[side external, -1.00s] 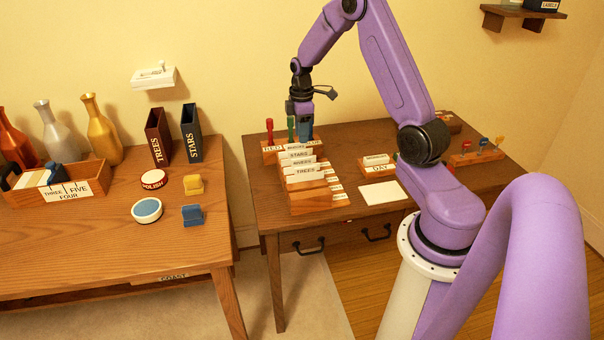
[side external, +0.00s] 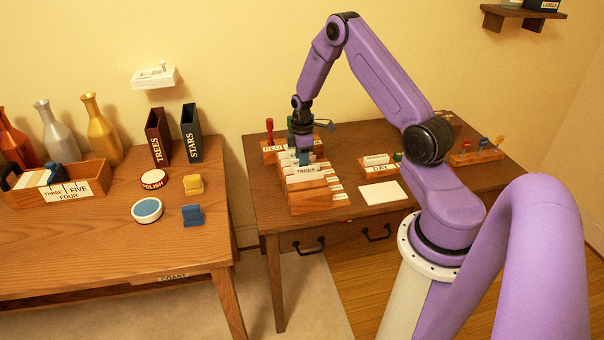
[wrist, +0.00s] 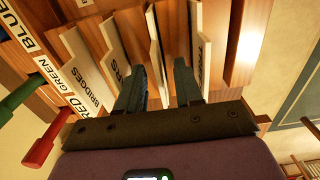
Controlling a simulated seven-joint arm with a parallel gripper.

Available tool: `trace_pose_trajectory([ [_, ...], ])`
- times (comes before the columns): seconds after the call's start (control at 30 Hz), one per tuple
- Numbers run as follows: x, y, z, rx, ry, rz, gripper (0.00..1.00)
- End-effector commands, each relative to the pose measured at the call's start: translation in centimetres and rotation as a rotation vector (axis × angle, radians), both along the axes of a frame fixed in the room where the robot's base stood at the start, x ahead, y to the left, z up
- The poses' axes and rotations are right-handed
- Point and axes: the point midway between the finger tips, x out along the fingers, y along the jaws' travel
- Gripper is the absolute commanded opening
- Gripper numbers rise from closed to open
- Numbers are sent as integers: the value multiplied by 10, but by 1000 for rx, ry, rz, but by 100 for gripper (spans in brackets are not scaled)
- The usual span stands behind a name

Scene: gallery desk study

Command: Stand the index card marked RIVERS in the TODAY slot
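A wooden card box (side external: 318,198) on the right desk holds several upright index cards. My gripper (side external: 304,160) is down at the box. In the wrist view its fingers (wrist: 160,68) are apart, with an upright card (wrist: 154,35) between them whose word I cannot read. No card shows RIVERS legibly now. A small wooden holder (side external: 381,168) shows the letters DAY.
A blank white card (side external: 383,193) lies on the desk. Another rack with several coloured handles (side external: 478,157) stands at the right.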

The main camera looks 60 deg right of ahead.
Motion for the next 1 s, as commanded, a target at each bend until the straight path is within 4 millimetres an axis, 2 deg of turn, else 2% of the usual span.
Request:
trace_pose_trajectory([
  [0.17, 0, 0, 0, -1, -1, 0, 35],
  [0.2, 0, 0, 0, 0, 0, 0, 22],
  [0.27, 0, 0, 0, 0, 0, 0, 3],
  [0.3, 0, 0, 0, 0, 0, 0, 0],
  [0.67, 0, 0, 3, -1, -1, 0, 0],
  [0.83, 1, 0, 21, -1, -3, 0, 0],
  [1.0, 1, 0, 52, -1, -4, -1, 0],
])
